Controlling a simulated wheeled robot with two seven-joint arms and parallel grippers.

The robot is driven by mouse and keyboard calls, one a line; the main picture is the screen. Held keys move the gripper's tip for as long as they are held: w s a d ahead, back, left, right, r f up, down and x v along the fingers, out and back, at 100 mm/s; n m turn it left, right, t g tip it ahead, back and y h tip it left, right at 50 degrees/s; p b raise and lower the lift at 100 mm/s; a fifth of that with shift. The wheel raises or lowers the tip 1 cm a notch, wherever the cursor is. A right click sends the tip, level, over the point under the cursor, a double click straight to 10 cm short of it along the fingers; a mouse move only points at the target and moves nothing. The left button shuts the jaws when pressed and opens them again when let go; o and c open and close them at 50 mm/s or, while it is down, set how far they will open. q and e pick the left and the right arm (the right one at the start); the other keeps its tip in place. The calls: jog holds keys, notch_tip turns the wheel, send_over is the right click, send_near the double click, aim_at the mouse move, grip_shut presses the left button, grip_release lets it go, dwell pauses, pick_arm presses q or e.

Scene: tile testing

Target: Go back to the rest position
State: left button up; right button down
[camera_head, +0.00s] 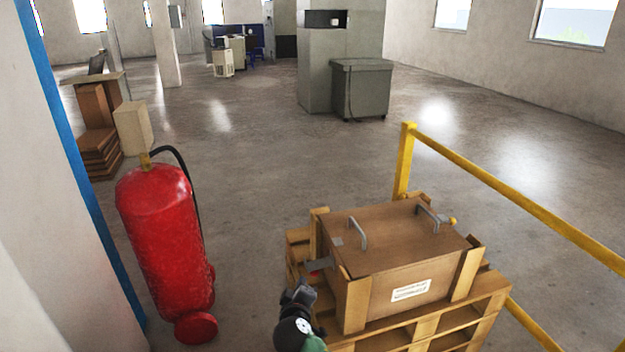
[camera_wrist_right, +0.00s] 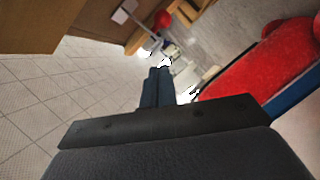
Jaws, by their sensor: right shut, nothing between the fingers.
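My right gripper (camera_head: 306,291) shows at the bottom middle of the head view, just left of the wooden crate's near left corner. Its fingers (camera_wrist_right: 158,74) are together in the right wrist view, with nothing between them. The brown crate (camera_head: 388,240) has two grey handles on its lid and a white label on its front. A grey metal piece (camera_head: 320,264) sticks out from its left side with a small red part by it. In the wrist view a red ball (camera_wrist_right: 162,19) shows beyond the fingertips. My left gripper is not in view.
The crate sits on a wooden pallet (camera_head: 425,328). A red fire extinguisher (camera_head: 168,240) stands to the left, beside a blue-edged wall. A yellow rail (camera_head: 500,187) runs along the right. A grey cabinet (camera_head: 362,88) stands farther back. The floor between is clear.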

jog(key=s+d+f+m+g, duration=0.3)
jog(key=s+d+f, duration=0.1)
jog(key=s+d, duration=0.4)
jog(key=s+d+f+m+g, duration=0.2)
jog(key=s+d+f+g, duration=0.15)
jog(key=s+d, duration=0.45)
jog(key=s+d+f+m+g, duration=0.3)
jog(key=s+d+f, duration=0.15)
jog(key=s, duration=0.65)
jog(key=s+d+m+g, duration=0.2)
jog(key=s+d, duration=0.4)
jog(key=s, duration=0.5)
jog(key=s+a+f+g, duration=0.1)
jog(key=a+f, duration=0.2)
jog(key=f, duration=0.6)
jog(key=s+a+f+g+y, duration=0.1)
jog(key=a+f, duration=0.2)
jog(key=f, duration=0.7)
jog(key=shift+s+f+g+y, duration=0.15)
jog(key=shift+s+g+y, duration=0.15)
jog(key=shift+g, duration=0.05)
jog(key=shift+d, duration=0.1)
